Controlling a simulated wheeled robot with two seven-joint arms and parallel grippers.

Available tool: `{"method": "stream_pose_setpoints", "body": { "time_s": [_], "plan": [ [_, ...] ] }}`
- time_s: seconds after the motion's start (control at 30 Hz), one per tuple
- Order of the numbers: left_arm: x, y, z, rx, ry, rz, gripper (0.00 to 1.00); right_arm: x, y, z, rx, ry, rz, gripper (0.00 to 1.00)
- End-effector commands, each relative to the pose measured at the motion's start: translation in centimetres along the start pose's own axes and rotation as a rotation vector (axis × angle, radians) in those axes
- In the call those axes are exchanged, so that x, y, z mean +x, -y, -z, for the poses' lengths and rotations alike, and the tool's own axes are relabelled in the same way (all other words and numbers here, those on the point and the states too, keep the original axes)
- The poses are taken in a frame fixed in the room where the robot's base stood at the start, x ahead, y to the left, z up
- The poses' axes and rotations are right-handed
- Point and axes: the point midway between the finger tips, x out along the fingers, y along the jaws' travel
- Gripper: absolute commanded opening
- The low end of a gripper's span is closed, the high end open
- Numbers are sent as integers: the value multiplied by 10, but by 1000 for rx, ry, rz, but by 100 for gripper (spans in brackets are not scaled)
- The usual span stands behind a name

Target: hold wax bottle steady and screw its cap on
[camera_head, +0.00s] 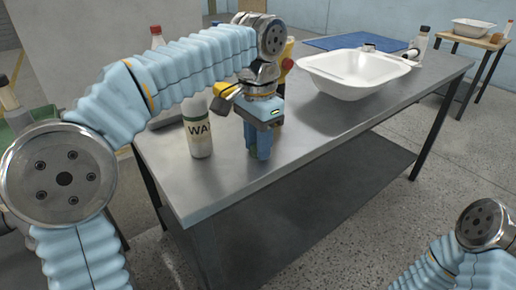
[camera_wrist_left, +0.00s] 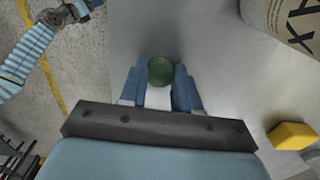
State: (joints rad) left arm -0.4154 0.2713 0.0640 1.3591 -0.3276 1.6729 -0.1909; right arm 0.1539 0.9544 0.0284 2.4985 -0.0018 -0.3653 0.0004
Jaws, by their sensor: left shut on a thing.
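The wax bottle (camera_head: 200,140) stands upright on the metal table, white with a "WA…" label; its top is partly covered by my arm in the head view. In the left wrist view part of the bottle (camera_wrist_left: 285,22) shows at the top right. My left gripper (camera_head: 259,152) points down at the tabletop, just right of the bottle and apart from it. It is shut on a round green cap (camera_wrist_left: 160,70), held between the fingertips close to the table. My right gripper is out of view; only part of that arm shows at the lower right.
A white tub shell (camera_head: 355,85) stands on the table to the right, with a blue mat (camera_head: 335,41) behind it. A small bottle (camera_head: 420,40) stands at the far right end. A yellow object (camera_wrist_left: 292,136) lies near my gripper. The table's front edge is close.

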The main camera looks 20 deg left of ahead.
Motion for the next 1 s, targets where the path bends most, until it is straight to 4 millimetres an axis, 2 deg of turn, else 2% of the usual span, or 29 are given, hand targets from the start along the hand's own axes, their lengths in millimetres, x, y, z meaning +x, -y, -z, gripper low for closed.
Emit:
{"method": "stream_pose_setpoints", "body": {
  "time_s": [0.17,0.27,0.6,0.7,0.8,1.0],
  "plan": [
    [-1,0,0,0,0,0,4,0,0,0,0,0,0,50],
    [-9,0,0,0,-1,0,4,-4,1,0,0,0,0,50],
    [-76,0,1,0,-1,1,4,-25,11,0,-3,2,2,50],
    [-90,0,1,0,-1,1,4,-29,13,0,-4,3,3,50],
    [-98,0,1,0,0,1,4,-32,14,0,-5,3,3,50],
    [-100,0,0,1,0,1,4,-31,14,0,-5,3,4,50]
  ]
}}
